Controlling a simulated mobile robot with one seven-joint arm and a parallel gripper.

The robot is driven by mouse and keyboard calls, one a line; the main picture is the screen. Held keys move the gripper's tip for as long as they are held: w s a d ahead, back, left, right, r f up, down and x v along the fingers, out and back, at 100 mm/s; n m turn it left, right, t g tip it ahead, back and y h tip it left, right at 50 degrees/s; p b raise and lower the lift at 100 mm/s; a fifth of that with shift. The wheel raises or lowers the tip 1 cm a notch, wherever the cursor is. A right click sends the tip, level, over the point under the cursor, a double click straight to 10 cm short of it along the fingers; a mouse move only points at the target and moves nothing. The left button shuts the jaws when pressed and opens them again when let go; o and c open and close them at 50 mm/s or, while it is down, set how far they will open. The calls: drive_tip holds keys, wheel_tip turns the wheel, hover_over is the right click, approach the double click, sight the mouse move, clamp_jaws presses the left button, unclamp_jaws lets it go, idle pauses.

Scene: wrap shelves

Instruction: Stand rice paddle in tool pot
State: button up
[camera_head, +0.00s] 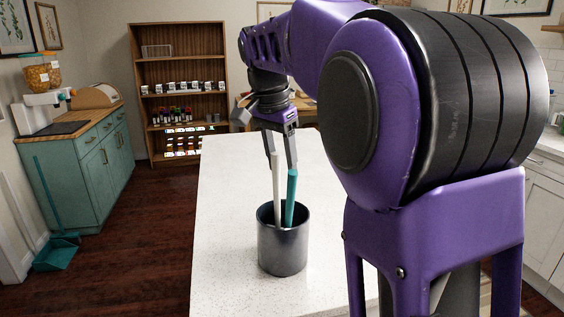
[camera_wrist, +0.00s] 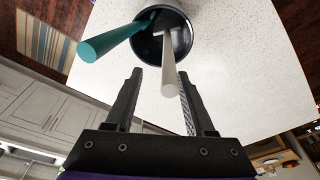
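The dark grey tool pot (camera_head: 283,249) stands upright on the white counter; its dark interior shows in the wrist view (camera_wrist: 150,46). A white handle (camera_head: 278,190) and a teal handle (camera_head: 291,190) rise from it, leaning against the rim. Their lower ends are hidden inside, so I cannot tell for sure which is the rice paddle; the white one may be. My gripper (camera_head: 281,160) is above the pot, fingers pointing down and apart. In the wrist view, the white handle's (camera_wrist: 169,72) end lies between the fingers, nearer the right one; the teal handle (camera_wrist: 110,42) is outside the left finger.
The white counter (camera_head: 225,220) is clear around the pot. A wooden shelf (camera_head: 180,72) with small goods stands at the back. A teal cabinet (camera_head: 85,165) is on the left, with a teal dustpan (camera_head: 55,253) on the floor. My purple arm hides the counter's right side.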

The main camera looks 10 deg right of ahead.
drive_tip(key=shift+r, duration=0.15)
drive_tip(key=p+v, duration=0.5)
drive_tip(key=v, duration=1.2)
drive_tip(key=shift+w+r, duration=0.1)
